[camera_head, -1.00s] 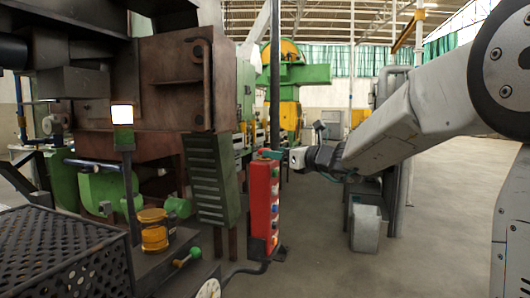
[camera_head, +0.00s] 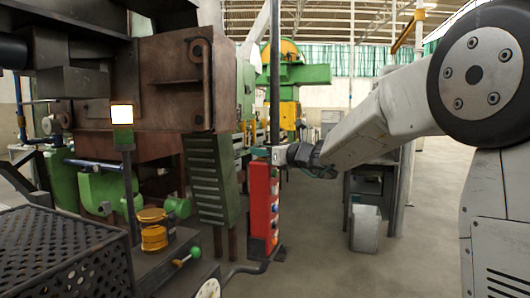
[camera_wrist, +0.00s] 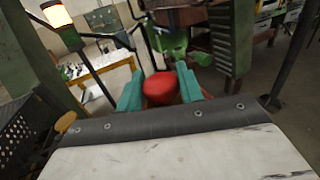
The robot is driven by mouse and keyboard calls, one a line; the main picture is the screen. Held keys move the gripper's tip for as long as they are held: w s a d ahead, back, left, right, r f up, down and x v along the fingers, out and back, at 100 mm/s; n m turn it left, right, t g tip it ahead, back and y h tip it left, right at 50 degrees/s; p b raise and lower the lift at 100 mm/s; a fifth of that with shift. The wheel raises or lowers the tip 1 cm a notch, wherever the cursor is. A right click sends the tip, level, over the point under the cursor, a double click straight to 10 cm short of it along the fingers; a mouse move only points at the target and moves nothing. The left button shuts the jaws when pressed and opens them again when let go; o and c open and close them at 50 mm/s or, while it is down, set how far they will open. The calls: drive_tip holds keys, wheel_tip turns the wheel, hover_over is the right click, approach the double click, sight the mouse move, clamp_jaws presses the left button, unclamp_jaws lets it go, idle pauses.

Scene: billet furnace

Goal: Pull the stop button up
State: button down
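My gripper (camera_head: 262,152) is at the top of this box, coming in from the right. In the wrist view the red round stop button (camera_wrist: 160,88) lies between the two teal fingers of my gripper (camera_wrist: 160,84). The fingers are apart, one on each side of the button and very close to it. Contact with the button is not clear. The button itself is hidden by my gripper in the head view.
A dark pole (camera_head: 275,75) rises just behind the box. A green louvred panel (camera_head: 212,180) stands close on its left. A lamp post (camera_head: 122,114) and a perforated black cover (camera_head: 65,255) are at left.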

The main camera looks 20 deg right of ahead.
drive_tip(key=shift+r, duration=0.75)
drive_tip(key=c, duration=1)
unclamp_jaws()
drive_tip(key=v, duration=0.8)
drive_tip(key=shift+f, duration=0.1)
